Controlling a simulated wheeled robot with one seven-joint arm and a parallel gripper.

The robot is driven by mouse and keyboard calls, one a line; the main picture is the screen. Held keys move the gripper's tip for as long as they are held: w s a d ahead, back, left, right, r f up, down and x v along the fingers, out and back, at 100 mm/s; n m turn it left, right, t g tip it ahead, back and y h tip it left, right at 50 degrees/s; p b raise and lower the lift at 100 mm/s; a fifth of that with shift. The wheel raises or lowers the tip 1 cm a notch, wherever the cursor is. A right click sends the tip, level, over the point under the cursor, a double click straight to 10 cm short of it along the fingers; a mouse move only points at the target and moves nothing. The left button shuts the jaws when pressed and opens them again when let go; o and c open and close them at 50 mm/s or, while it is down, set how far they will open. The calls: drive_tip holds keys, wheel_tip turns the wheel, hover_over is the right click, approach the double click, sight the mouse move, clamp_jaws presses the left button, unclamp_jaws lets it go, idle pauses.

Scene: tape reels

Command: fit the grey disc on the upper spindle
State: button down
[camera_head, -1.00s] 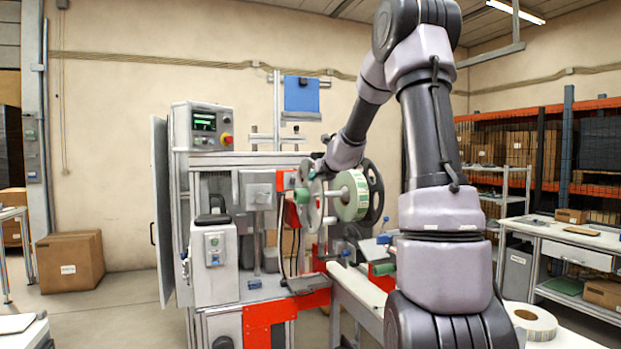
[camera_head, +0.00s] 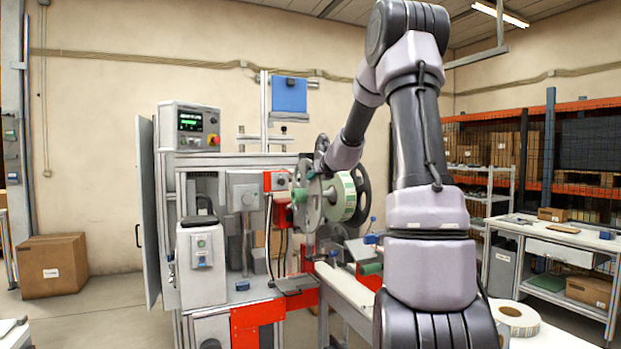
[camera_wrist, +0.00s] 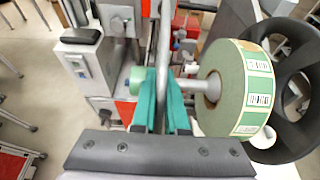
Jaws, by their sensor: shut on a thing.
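The grey disc (camera_head: 311,214) is in my gripper (camera_head: 322,166), upright on the left side of the label roll. In the wrist view my gripper's green fingers (camera_wrist: 163,90) are shut on the disc's rim, and the disc (camera_wrist: 165,40) shows edge-on. The upper spindle has a green tip (camera_head: 299,195), which appears left of the disc. In the wrist view its grey shaft (camera_wrist: 190,86) runs from the disc to the roll, so the disc appears to be around the spindle. The hub fit is hidden by the fingers.
A pale green label roll (camera_head: 342,196) sits on the spindle, with a dark flange (camera_head: 361,188) behind it. The machine cabinet (camera_head: 201,245) stands left. A white roll (camera_head: 517,318) lies on the bench at right. A cardboard box (camera_head: 54,266) is on the floor.

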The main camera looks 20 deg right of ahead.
drive_tip(key=shift+w+d, duration=0.1)
drive_tip(key=shift+d, duration=1.85)
drive_tip(key=shift+d, duration=1.85)
drive_tip(key=shift+d, duration=0.2)
drive_tip(key=shift+d, duration=0.3)
drive_tip(key=c, duration=0.9)
unclamp_jaws()
drive_tip(key=shift+o, duration=0.2)
